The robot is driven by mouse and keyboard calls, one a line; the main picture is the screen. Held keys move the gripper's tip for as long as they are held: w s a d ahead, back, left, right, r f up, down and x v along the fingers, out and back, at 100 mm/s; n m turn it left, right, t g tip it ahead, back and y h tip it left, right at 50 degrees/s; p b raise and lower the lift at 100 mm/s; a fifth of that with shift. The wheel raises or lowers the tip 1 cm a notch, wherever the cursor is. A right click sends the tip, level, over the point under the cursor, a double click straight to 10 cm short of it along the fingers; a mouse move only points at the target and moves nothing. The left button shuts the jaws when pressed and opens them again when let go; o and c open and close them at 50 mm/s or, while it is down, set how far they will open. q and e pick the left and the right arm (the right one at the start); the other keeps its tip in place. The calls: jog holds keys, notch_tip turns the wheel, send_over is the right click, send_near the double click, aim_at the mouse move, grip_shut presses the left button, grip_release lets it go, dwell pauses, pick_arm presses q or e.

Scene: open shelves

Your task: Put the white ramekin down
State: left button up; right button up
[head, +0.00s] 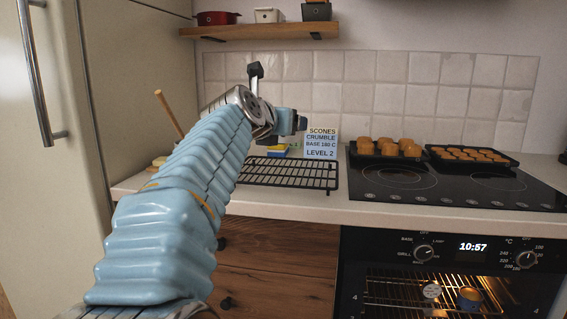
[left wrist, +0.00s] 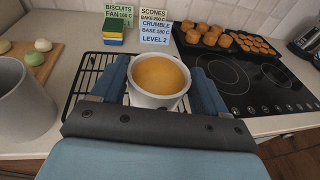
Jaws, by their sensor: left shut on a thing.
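The white ramekin (left wrist: 158,99) has a golden-orange filling and is upright in the left wrist view. My left gripper (left wrist: 160,77) is shut on it, with one blue finger on each side. In the head view my left gripper (head: 300,123) is raised over the counter near the black wire rack (head: 290,184); the ramekin is hidden there behind my wrist. The rack also shows behind and left of the ramekin in the left wrist view (left wrist: 84,87). My right gripper is in neither view.
Two trays of baked goods (head: 408,159) (head: 515,161) sit on the black hob (head: 440,190). A grey pot (left wrist: 22,100) stands left. The lit oven (head: 450,290) is below. The rack's visible bars are bare.

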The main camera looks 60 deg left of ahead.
pick_arm(q)
jog(key=w+a+f, duration=0.1)
jog(key=a+f, duration=0.1)
jog(key=w+a+f+b, duration=0.1)
jog(key=a+f, duration=0.2)
jog(key=w+a+f+b, duration=0.1)
jog(key=w+a+f, duration=0.1)
jog(key=a, duration=0.1)
jog(key=shift+a+f, duration=0.1)
jog(key=shift+f, duration=0.05)
jog(key=f, duration=0.1)
jog(key=f+b, duration=0.1)
jog(key=f, duration=0.2)
jog(key=shift+w+a+b, duration=0.2)
jog(key=shift+a+b, duration=0.15)
jog(key=shift+b, duration=0.05)
jog(key=o, duration=1.1)
jog(key=shift+o, duration=0.2)
jog(key=v, duration=1.2)
jog(key=shift+r, duration=0.1)
